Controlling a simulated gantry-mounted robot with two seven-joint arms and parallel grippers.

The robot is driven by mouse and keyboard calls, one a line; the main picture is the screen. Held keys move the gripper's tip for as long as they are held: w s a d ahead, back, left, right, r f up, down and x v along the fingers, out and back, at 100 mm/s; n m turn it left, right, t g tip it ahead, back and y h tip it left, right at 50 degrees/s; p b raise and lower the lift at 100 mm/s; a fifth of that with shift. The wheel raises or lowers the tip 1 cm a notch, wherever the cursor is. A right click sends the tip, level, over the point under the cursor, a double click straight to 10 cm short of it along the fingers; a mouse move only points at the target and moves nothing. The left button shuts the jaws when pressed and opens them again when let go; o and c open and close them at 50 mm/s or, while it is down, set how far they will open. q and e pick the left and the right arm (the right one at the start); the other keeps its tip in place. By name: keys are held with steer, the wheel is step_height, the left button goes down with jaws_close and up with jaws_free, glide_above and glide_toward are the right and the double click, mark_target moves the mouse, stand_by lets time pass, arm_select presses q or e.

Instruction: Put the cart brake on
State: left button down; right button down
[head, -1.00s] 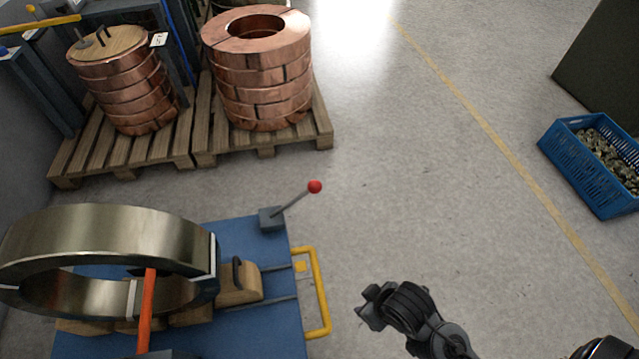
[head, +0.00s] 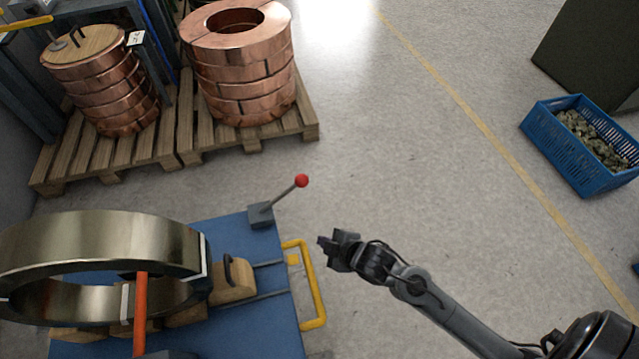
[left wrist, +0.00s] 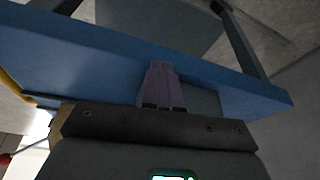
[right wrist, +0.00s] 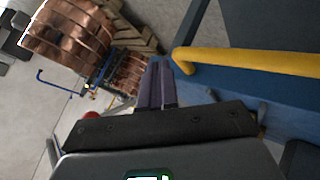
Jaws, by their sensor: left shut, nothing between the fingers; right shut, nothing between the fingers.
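The blue cart (head: 230,325) stands at the lower left in the head view. Its brake lever (head: 285,194), a thin rod with a red knob (head: 302,181), rises from a grey block (head: 261,215) at the cart's far right corner and leans right. My right gripper (head: 328,246) is shut and empty, right of the yellow handle (head: 313,285) and below and right of the knob. In the right wrist view its fingers (right wrist: 160,85) show beside the yellow handle; the red knob is partly hidden behind the gripper. My left gripper (left wrist: 163,88) is shut and empty near a blue surface in the left wrist view.
A large metal ring coil (head: 100,245) sits on the cart with wooden chocks and an orange bar (head: 140,310). Copper coils (head: 240,70) stand on pallets (head: 165,150) behind. A blue crate (head: 580,150) is at right. The floor between is clear.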

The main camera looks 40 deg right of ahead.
steer(key=w+d+f+n+t+y+b, duration=0.25)
steer(key=w+n+t+y, duration=0.25)
steer(key=w+n+y, duration=0.6)
steer(key=s+d+n+y+b, duration=0.4)
steer(key=d+y, duration=0.4)
steer(key=d, duration=0.4)
steer(key=shift+s+d+r+n+y+b, duration=0.2)
steer(key=shift+s+r+n+y+b, duration=0.15)
steer(key=shift+s+n, duration=0.5)
steer(key=shift+w, duration=0.15)
steer(key=shift+a, duration=0.1)
steer(key=x, duration=1.4)
steer(key=shift+b, duration=0.35)
